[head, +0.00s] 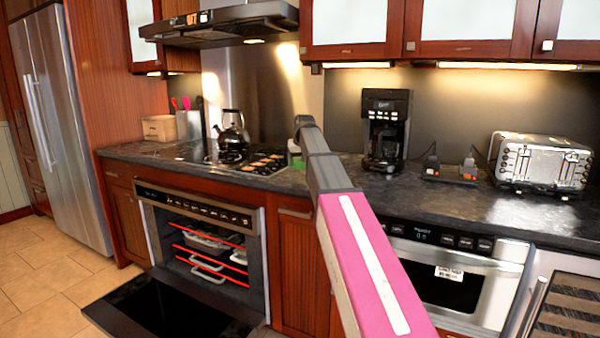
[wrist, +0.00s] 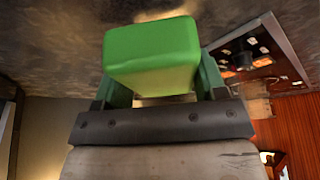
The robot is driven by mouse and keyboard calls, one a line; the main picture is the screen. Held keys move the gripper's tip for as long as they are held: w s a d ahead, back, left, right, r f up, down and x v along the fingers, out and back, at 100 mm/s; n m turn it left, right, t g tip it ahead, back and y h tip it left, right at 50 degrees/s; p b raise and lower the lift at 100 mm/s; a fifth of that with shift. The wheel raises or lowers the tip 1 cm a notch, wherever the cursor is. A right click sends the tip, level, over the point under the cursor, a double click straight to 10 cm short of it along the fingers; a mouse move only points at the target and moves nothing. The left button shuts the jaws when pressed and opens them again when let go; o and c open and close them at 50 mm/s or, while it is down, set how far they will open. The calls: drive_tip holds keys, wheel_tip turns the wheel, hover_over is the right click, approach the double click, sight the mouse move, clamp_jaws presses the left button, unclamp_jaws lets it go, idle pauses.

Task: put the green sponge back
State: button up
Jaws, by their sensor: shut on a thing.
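The green sponge (wrist: 150,55) is a bright green block with rounded edges. My gripper (wrist: 155,88) is shut on it, with one green finger on each side, in the wrist view. In the head view my gripper (head: 297,148) is over the counter, just right of the cooktop. Only a small green patch shows there, and my arm hides most of that area. The dark stone countertop (wrist: 50,50) shows beyond the sponge in the wrist view. I cannot tell whether the sponge touches it.
The oven door (head: 170,305) is folded down, with red-edged racks inside. The cooktop (head: 240,160) holds a kettle (head: 233,128). A coffee maker (head: 387,125) and a toaster (head: 540,160) stand to the right. The microwave drawer (head: 440,275) is shut. Some countertop between coffee maker and toaster holds small items.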

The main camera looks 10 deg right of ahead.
sight(300, 177)
drive_tip(key=shift+s+d+f, duration=0.1)
drive_tip(key=shift+d+f, duration=0.2)
drive_tip(key=shift+f, duration=1.85)
drive_tip(key=shift+f, duration=0.15)
drive_tip(key=o, duration=0.9)
drive_tip(key=shift+c, duration=0.2)
drive_tip(key=shift+a, duration=0.1)
drive_tip(key=v, duration=1.2)
